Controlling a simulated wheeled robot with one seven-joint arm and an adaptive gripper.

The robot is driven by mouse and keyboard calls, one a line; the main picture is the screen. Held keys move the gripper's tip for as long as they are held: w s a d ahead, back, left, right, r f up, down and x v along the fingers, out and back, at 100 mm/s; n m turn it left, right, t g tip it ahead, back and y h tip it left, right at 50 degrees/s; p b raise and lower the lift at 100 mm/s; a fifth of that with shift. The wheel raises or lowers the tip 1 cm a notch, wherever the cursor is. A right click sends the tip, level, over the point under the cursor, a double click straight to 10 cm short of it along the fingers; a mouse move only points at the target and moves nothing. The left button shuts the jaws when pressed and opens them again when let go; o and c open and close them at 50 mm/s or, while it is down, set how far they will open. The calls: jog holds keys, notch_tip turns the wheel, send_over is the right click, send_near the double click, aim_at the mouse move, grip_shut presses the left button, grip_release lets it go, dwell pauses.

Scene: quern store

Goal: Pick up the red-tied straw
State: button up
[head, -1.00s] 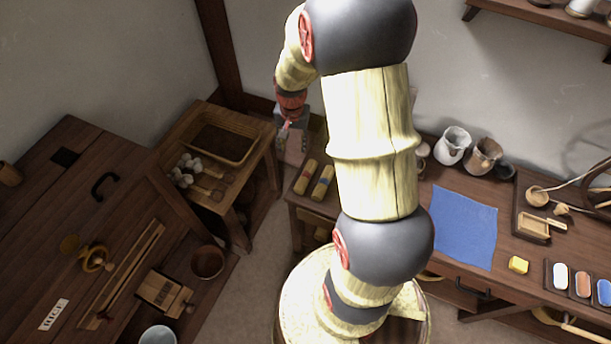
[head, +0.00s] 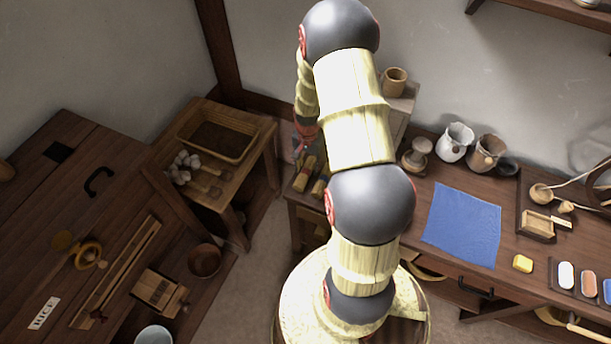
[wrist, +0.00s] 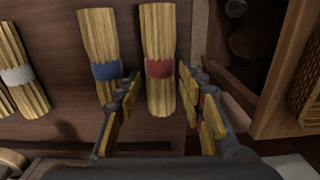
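The red-tied straw (wrist: 158,50) is a pale yellow bundle with a red band, lying on the dark wooden bench top. My gripper (wrist: 160,80) is open in the wrist view, one finger on each side of the bundle's lower half in the picture. I cannot tell whether the fingers touch it or are still above it. A blue-tied straw bundle (wrist: 97,35) lies just left of it, close beside my left finger. In the head view the red-tied straw (head: 304,176) shows below my gripper, partly hidden by my arm.
A white-tied bundle (wrist: 18,75) lies further left in the wrist view. A side table (head: 245,165) with a tray (head: 186,138) stands left of the bench. Jugs (head: 455,143) and a blue cloth (head: 462,225) are on the bench to the right.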

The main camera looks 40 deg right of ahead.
jog(key=shift+f, duration=0.6)
jog(key=shift+r, duration=0.1)
jog(key=shift+c, duration=0.7)
jog(key=c, duration=0.7)
jog(key=shift+c, duration=0.2)
